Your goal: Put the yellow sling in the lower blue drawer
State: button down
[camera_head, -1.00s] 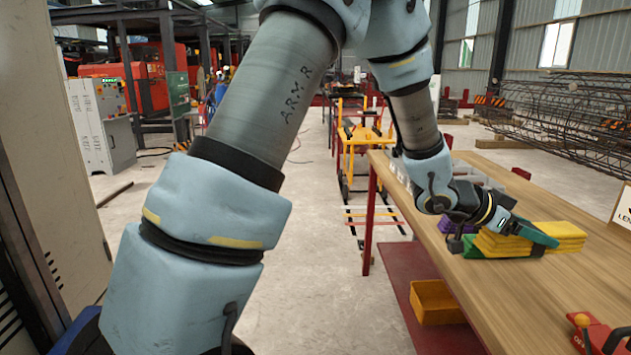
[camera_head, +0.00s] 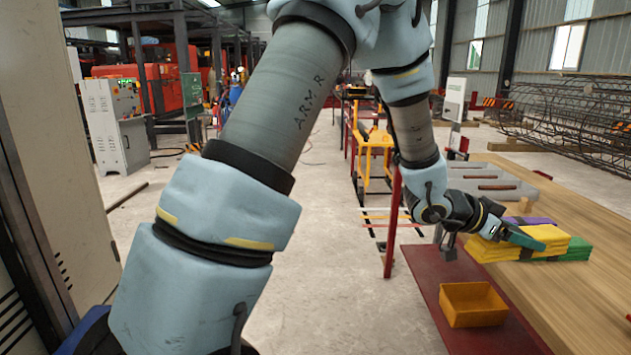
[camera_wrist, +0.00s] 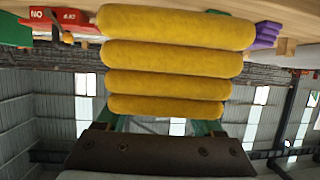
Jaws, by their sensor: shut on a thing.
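The yellow sling (camera_head: 550,237) is a folded, thick bundle at the aisle-side edge of the wooden table. In the wrist view its yellow rolls (camera_wrist: 175,75) fill the space in front of my gripper (camera_wrist: 160,125). My gripper (camera_head: 517,239) is shut on the sling, with yellow showing on both sides of the fingers. A green sling (camera_head: 578,250) lies just to the right and a purple sling (camera_head: 532,220) just behind. I cannot tell how high the yellow sling is above the table. No blue drawer shows in either view.
The wooden table (camera_head: 590,205) extends along the right, with grey parts (camera_head: 490,183) farther back. Below it is a red shelf (camera_head: 425,262) with a yellow bin (camera_head: 472,303). A red table leg (camera_head: 392,225) stands near my arm. The concrete floor (camera_head: 325,270) left of the table is clear.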

jog(key=w+a+f+n+t+y+p, duration=0.1)
jog(key=w+a+f+n+t+y, duration=0.1)
jog(key=w+a+f+n+t, duration=0.45)
jog(key=w+a+f+n+t+y, duration=0.1)
jog(key=w+a+f+y, duration=0.15)
jog(key=w+a, duration=0.65)
jog(key=w+a+f+n+t+y+p, duration=0.1)
jog(key=w+a+f+n+t+y, duration=0.3)
jog(key=a, duration=0.7)
jog(key=w+a+f+n+t+y+p, duration=0.1)
jog(key=a+f+n+y, duration=0.2)
jog(key=a, duration=1)
jog(key=a+f+n+t+y, duration=0.1)
jog(key=a+f+n+y, duration=0.15)
jog(key=a, duration=1.05)
jog(key=shift+n, duration=0.3)
jog(key=shift+r+v, duration=0.25)
jog(key=shift+v, duration=2)
